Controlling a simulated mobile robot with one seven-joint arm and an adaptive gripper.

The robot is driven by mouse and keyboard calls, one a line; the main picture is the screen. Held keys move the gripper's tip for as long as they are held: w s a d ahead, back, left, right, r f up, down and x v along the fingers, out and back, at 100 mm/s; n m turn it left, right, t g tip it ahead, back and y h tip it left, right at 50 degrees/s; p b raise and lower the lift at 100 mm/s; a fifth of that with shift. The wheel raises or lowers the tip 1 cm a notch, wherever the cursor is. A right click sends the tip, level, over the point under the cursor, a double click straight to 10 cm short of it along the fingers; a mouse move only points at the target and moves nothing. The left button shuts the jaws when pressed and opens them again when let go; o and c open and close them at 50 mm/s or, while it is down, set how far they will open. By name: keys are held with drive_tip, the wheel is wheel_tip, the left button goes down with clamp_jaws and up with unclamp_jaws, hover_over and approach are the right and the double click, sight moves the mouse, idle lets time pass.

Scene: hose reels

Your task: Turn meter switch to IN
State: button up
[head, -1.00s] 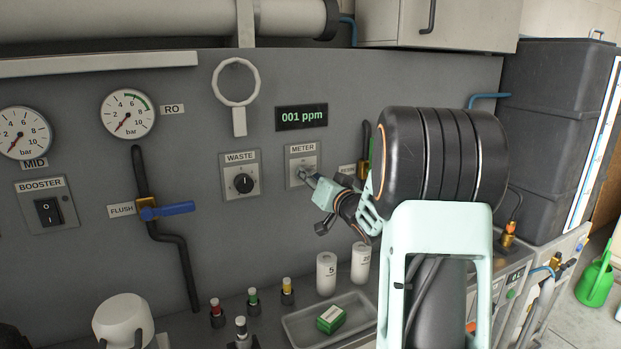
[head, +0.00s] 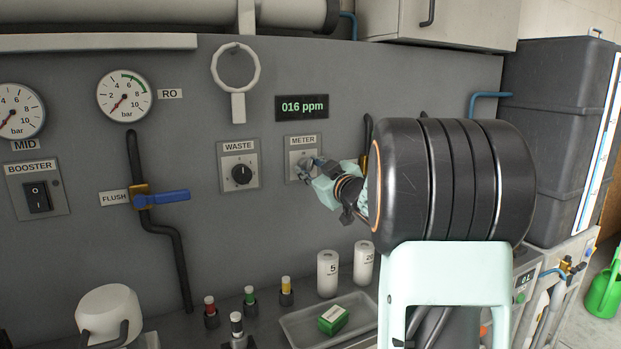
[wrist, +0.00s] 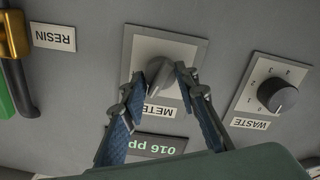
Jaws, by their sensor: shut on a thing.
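The meter switch is a grey knob (wrist: 161,78) on a pale square plate (wrist: 138,52) labelled METER. In the head view its plate (head: 293,150) is on the grey panel, right of the WASTE knob. My gripper (head: 311,166) reaches it from the right. In the wrist view, my gripper (wrist: 167,68) has one blue-padded finger on each side of the knob and is shut on it. The fingers hide part of the plate, and no IN mark can be read. The display (head: 302,107) above reads 016 ppm.
The WASTE knob (head: 242,175) sits close to the left. The RESIN label (wrist: 54,37) and a brass valve (wrist: 14,34) flank the switch on its other side. White bottles (head: 328,274) and a tray (head: 300,334) stand on the counter below.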

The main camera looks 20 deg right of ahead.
drive_tip(key=shift+n+b, duration=1.2)
drive_tip(key=shift+n, duration=0.7)
drive_tip(key=o, duration=1.1)
drive_tip(key=shift+o, duration=0.2)
drive_tip(key=s, duration=1.2)
drive_tip(key=shift+d, duration=0.15)
